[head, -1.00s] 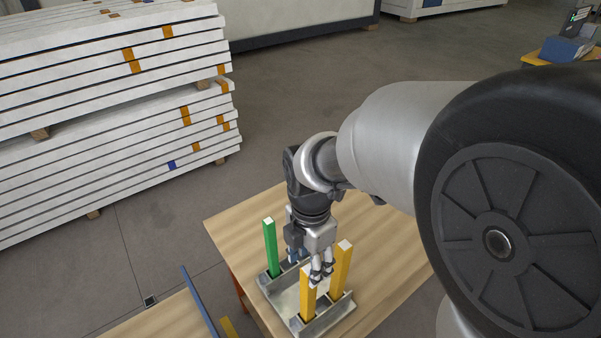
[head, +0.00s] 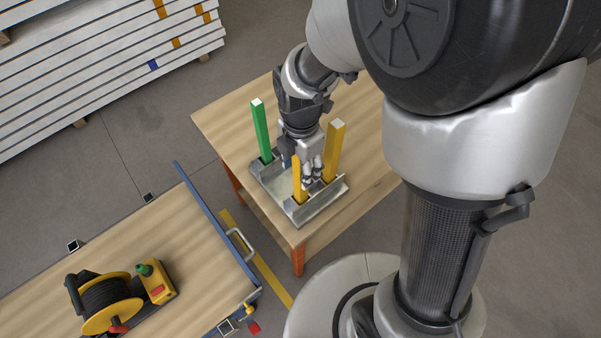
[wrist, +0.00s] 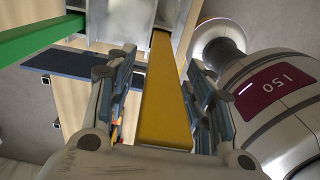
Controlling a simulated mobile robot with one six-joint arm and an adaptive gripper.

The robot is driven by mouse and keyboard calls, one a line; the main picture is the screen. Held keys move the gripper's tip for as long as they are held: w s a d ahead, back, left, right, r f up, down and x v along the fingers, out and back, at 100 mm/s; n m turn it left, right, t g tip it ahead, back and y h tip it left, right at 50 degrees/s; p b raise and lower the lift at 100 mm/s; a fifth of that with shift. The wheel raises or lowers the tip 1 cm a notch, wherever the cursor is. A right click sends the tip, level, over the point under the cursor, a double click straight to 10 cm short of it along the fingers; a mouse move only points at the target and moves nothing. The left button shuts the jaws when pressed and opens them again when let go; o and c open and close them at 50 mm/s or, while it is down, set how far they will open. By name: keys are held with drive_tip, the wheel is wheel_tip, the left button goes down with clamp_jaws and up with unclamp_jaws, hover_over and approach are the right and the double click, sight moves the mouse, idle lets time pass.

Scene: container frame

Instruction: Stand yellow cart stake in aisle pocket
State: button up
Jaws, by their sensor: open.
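Two yellow stakes and a green stake (head: 260,131) stand upright in a grey metal rack (head: 320,207) on a wooden table. The nearer yellow stake (head: 298,178) is at the rack's front corner; the other yellow stake (head: 334,152) is at its right. My gripper (head: 311,178) is low over the rack, pointing down, beside the nearer stake. In the wrist view, a yellow stake (wrist: 165,100) lies between my gripper's open fingers (wrist: 162,82), with gaps visible on both sides. The green stake (wrist: 35,40) shows at the left there. The stakes' lower ends are partly hidden.
A wood-decked cart (head: 185,235) with a blue side rail (head: 215,222) stands at lower left. Small square pockets show at its edges (head: 148,197). A cable reel (head: 104,300) and a yellow button box (head: 157,282) sit on it. White stacked panels (head: 95,75) stand at upper left.

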drive_tip(key=shift+c, duration=0.2)
clamp_jaws()
idle(0.3)
